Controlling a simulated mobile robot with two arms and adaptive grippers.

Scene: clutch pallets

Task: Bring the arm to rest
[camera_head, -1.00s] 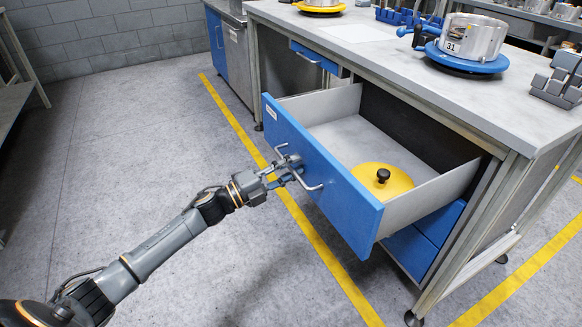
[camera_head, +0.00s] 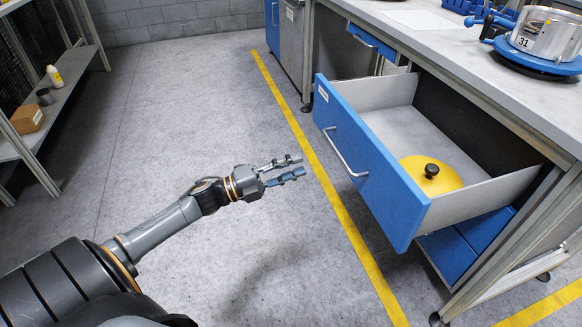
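My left arm reaches in from the lower left. Its gripper (camera_head: 284,171) is open and empty, with a gap between its two fingers. It is in the air over the grey floor, to the left of the open drawer and apart from its handle (camera_head: 345,152). The drawer has a blue front (camera_head: 372,165) and is pulled far out of the workbench. A yellow disc-shaped lid with a black knob (camera_head: 432,175) lies inside it. My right gripper is not in view.
The workbench top (camera_head: 455,50) carries a silver pot marked 31 (camera_head: 543,35) on a blue base.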

